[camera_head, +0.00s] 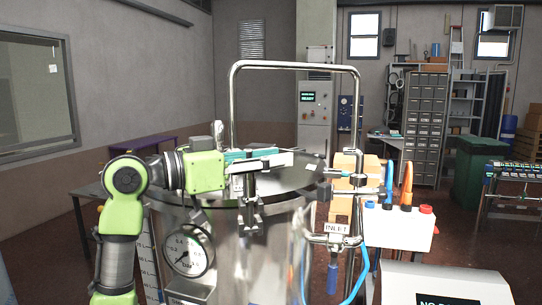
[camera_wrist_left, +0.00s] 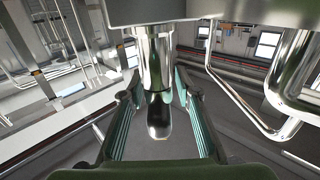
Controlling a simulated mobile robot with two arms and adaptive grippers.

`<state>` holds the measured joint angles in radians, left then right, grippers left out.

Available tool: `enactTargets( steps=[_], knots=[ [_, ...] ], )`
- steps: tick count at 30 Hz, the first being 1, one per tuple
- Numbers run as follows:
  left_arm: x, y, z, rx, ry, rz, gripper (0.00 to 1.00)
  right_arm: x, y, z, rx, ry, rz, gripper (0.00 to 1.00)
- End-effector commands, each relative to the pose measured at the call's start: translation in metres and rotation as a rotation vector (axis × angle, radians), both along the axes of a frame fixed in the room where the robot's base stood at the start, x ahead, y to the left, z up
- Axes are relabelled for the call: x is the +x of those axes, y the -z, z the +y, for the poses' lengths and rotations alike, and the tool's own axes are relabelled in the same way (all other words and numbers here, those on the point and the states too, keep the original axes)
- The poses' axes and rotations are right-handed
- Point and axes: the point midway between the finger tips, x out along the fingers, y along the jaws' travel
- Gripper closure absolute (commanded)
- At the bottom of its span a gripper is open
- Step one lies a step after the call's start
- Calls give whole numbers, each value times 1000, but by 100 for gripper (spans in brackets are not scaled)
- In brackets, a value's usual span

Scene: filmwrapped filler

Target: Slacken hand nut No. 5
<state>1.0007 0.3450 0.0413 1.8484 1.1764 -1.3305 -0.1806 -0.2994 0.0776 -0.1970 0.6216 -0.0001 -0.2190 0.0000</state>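A shiny steel vessel (camera_head: 270,255) with a round lid stands in front of me. My left gripper (camera_head: 268,155) reaches in from the left at the lid's near rim, its teal-padded fingers pointing right. A metal clamp fitting (camera_head: 250,190) sits on the rim just below the fingers. In the left wrist view, a shiny metal post with a dark rounded end (camera_wrist_left: 159,110) lies between the two fingers of my left gripper (camera_wrist_left: 157,82). The fingers stand apart, with gaps beside the post. I cannot read a number 5 on any nut. My right gripper is not in view.
A tall steel pipe frame (camera_head: 232,105) rises behind the lid. A pressure gauge (camera_head: 188,255) is on the vessel's left front. An INLET valve (camera_head: 334,240) and a white box (camera_head: 400,228) with blue and orange parts stand at the right. Blue hose hangs there.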

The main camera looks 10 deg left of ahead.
Motion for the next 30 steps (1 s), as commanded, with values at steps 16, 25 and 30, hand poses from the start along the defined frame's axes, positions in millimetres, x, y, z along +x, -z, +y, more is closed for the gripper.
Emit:
enactTargets(
  steps=[16,25,30],
  knots=[
    [0,0,1,0,-3,0,100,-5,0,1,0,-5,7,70],
    [0,-1,1,1,-14,-1,100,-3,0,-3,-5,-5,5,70],
    [1,-1,2,0,-32,-1,100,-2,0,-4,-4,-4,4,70]
  ],
)
